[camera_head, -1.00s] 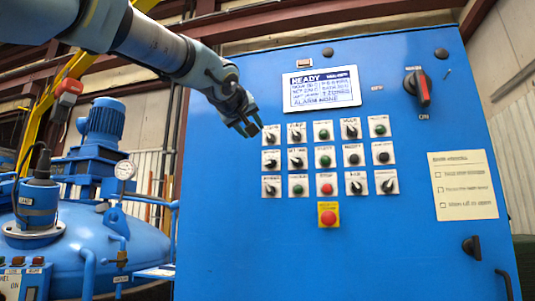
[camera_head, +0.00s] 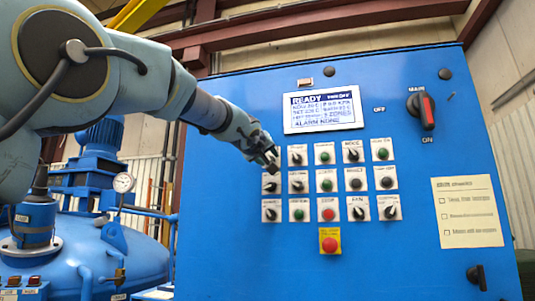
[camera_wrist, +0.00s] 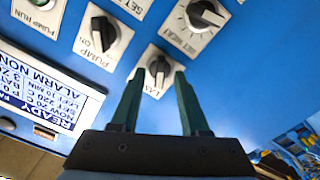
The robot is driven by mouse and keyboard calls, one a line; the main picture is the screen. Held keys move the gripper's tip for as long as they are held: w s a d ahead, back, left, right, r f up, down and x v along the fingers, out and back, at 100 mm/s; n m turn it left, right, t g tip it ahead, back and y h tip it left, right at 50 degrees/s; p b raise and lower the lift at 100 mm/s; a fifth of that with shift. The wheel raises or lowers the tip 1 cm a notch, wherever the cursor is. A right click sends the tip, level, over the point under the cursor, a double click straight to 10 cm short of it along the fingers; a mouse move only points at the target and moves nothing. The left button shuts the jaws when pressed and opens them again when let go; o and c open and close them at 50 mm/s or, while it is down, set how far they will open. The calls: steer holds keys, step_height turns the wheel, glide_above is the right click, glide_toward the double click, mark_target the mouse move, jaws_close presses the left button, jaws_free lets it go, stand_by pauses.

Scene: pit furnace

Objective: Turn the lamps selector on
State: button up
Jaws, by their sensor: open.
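The lamps selector (camera_wrist: 158,67) is a black knob on a white plate whose label is partly hidden in the wrist view. It lies between the fingertips of my gripper (camera_wrist: 159,76). The green-grey fingers are open, one on each side of the knob; I cannot tell whether they touch it. In the head view my gripper (camera_head: 271,162) is at the top left corner of the control grid and hides that selector. The blue control cabinet (camera_head: 225,245) carries the grid.
The pump selector (camera_wrist: 104,34) and the set heat selector (camera_wrist: 203,15) sit close by. The ready display (camera_head: 322,108) is above the grid. A red emergency button (camera_head: 330,244) is below it, and a main switch (camera_head: 427,112) is at upper right. A blue furnace vessel (camera_head: 135,255) stands left.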

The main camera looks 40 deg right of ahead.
jaws_close()
stand_by(0.3)
stand_by(0.3)
